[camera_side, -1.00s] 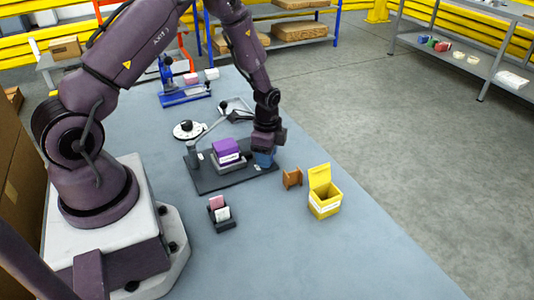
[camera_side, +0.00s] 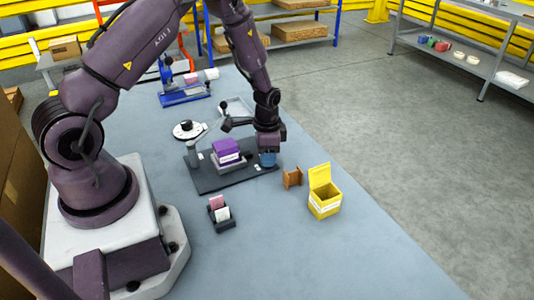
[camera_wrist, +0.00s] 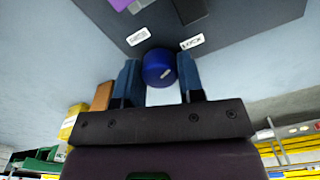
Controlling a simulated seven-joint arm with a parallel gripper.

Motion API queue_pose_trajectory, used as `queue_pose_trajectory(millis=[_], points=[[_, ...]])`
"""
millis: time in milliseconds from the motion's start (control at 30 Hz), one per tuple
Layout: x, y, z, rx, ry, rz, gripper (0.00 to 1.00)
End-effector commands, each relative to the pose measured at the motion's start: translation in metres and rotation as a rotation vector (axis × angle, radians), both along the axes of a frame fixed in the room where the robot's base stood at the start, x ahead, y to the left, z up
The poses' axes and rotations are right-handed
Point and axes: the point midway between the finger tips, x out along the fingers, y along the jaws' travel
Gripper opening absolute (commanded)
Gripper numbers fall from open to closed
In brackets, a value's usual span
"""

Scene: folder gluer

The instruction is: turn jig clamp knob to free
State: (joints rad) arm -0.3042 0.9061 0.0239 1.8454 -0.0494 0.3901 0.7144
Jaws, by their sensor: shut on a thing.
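The jig is a dark base plate (camera_side: 208,181) on the bench, also at the top of the wrist view (camera_wrist: 235,15). A purple block (camera_side: 226,150) sits on it. The round blue clamp knob (camera_wrist: 157,66) stands at the plate's edge, with a short pale mark on it. Two white labels lie beyond it, the left one (camera_wrist: 138,37) and the right one (camera_wrist: 191,42), which seems to read LOCK. I cannot tell which label the mark points to. My gripper (camera_wrist: 157,84) points down with its blue fingers shut around the knob; in the side view the fingers mostly hide it.
A brown wooden piece (camera_side: 292,178) and an open yellow box (camera_side: 325,203) stand just right of the jig. A small dark holder with cards (camera_side: 221,213) is in front. A white dial (camera_side: 188,130) and a blue fixture (camera_side: 184,95) are behind. The bench's front right is clear.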

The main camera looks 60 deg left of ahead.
Motion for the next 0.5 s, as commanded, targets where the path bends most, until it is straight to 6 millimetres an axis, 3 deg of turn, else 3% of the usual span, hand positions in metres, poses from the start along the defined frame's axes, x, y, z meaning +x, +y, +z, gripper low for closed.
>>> queue_pose_trajectory(millis=[500], points=[[-0.0002, -0.0002, 0.0009, -0.001, 0.001, 0.492, 0.12]])
